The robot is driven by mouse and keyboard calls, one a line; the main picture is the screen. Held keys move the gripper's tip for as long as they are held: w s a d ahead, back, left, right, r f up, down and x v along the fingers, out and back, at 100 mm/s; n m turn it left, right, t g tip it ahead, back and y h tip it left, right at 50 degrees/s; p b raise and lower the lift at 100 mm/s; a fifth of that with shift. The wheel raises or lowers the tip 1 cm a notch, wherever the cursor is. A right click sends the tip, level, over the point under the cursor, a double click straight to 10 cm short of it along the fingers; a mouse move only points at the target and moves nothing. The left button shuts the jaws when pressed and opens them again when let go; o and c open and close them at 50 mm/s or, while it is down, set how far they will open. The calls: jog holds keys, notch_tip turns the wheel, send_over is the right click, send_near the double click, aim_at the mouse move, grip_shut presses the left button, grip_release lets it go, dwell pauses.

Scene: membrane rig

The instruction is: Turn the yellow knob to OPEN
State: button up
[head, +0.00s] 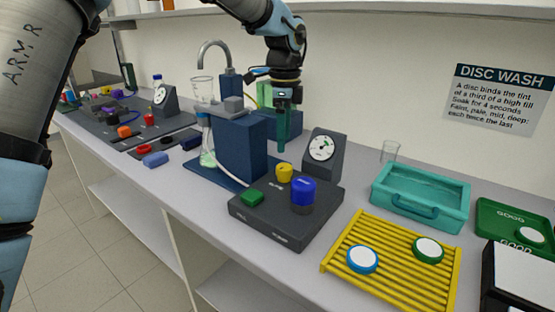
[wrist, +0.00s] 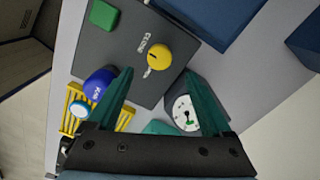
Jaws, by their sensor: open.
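The yellow knob (head: 284,172) stands on the dark control box (head: 270,232), toward its back edge. In the wrist view the yellow knob (wrist: 158,55) has a dark pointer mark on top, with white lettering on the box beside it; one word looks like CLOSE. I cannot read which word the mark points to. My gripper (head: 281,140) is above the knob in the head view, pointing down. In the wrist view its teal fingers (wrist: 155,95) are apart with nothing between them, and the knob lies beyond the tips, untouched.
A blue knob (head: 303,191) and a green button (head: 251,198) share the box. A dial gauge (head: 322,150) stands behind it, and a blue block (head: 240,150) at its left. A yellow rack (head: 330,265) and a teal tray (head: 380,200) are at the right.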

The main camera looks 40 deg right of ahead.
aim_at(284, 166)
notch_tip(284, 166, down, 8)
jog(key=shift+f+p, duration=0.1)
jog(key=shift+p, duration=0.85)
grip_shut()
